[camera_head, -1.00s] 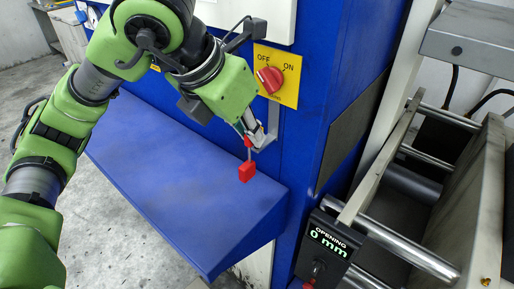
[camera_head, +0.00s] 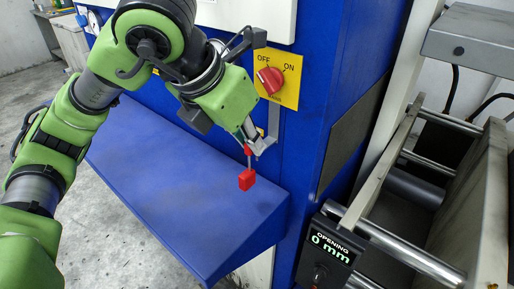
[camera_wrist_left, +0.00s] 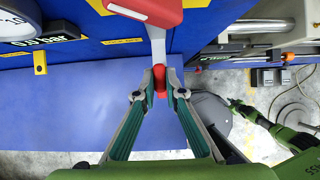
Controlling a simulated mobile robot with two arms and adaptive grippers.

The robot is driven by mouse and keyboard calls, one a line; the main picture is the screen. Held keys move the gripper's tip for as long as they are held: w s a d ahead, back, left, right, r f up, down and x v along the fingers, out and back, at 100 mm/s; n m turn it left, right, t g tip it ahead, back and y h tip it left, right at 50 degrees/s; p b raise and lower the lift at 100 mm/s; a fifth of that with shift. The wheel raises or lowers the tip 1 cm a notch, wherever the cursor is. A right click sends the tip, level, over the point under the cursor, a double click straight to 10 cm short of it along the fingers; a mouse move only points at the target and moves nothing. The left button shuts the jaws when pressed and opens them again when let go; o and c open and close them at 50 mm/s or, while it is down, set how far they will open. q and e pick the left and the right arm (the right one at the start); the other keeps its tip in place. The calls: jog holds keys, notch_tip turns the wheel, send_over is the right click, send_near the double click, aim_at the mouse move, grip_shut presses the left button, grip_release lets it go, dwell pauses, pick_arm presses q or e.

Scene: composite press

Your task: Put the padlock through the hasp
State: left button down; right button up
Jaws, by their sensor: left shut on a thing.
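My left gripper (camera_head: 250,140) is at the front of the blue cabinet, just below the red switch. It is shut on the red padlock (camera_head: 247,180), whose red lower block hangs below the fingertips on a thin grey stem. In the left wrist view the padlock (camera_wrist_left: 160,82) shows as a small red piece between the two fingertips (camera_wrist_left: 160,88). The grey metal hasp (camera_head: 272,122) runs down below the switch plate; in the wrist view the hasp (camera_wrist_left: 158,50) reaches down to the fingertips. The padlock is close to the hasp's lower end; I cannot tell whether it passes through.
The red rotary switch (camera_head: 269,80) sits on a yellow OFF/ON plate (camera_head: 291,90). A sloped blue ledge (camera_head: 180,170) lies below. A black display reading 0 mm (camera_head: 328,243) and metal press rails (camera_head: 410,255) stand at the right.

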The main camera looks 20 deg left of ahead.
pick_arm(q)
jog(key=shift+f, duration=0.15)
dwell(0.4)
jog(key=c, duration=2)
grip_release()
